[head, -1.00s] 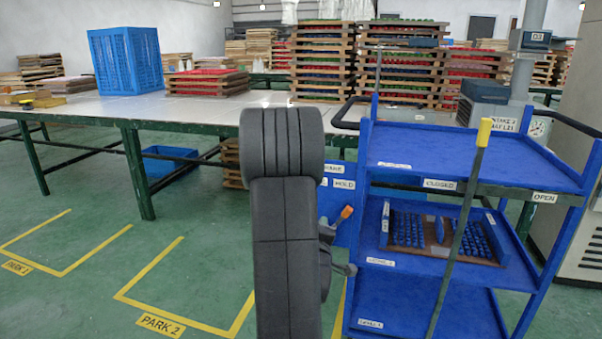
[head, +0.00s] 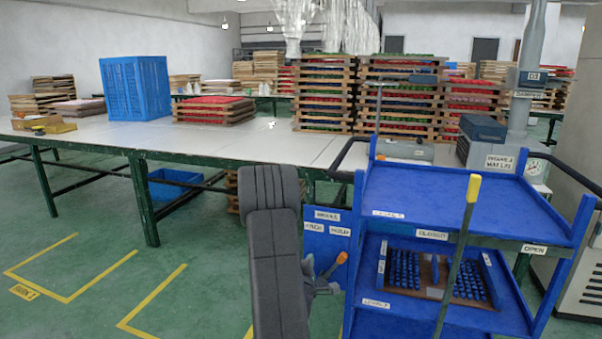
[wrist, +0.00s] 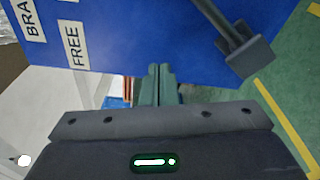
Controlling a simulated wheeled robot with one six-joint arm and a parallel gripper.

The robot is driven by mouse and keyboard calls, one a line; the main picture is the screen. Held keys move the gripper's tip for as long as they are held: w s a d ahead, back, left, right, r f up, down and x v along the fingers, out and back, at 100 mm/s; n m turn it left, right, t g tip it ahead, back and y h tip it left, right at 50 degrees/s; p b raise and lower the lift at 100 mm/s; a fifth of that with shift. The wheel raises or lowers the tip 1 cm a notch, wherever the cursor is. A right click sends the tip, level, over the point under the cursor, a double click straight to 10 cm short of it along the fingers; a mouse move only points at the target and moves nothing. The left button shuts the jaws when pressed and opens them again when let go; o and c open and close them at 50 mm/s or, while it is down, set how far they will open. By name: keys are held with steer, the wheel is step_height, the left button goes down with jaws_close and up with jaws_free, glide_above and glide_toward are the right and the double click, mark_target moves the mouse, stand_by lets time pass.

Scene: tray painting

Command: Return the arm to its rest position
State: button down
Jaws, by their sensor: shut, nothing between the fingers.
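My arm (head: 275,265) rises from the bottom middle of the head view as a dark padded link with a rounded top, left of the blue trolley. My gripper is not visible in the head view. In the wrist view my gripper (wrist: 155,76) shows as two narrow grey-green fingers beyond the dark wrist housing. They are together, with nothing between them. The blue panel (wrist: 130,30) with FREE and partly cut-off labels lies beyond them, and a grey lever (wrist: 238,45) with a square end is at upper right.
The blue trolley (head: 465,206) stands at right, a tray of blue pieces (head: 437,278) on its middle shelf. A yellow-tipped post (head: 461,240) stands before it. An orange-tipped lever (head: 332,268) is right beside my arm. A long table (head: 215,140) spans behind. Green floor at left is open.

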steer(key=shift+w+a+f+n+p, duration=0.15)
steer(key=shift+a+f+n+p, duration=0.25)
steer(key=shift+a+n+p, duration=0.35)
steer(key=shift+d, duration=0.15)
steer(key=shift+d, duration=0.1)
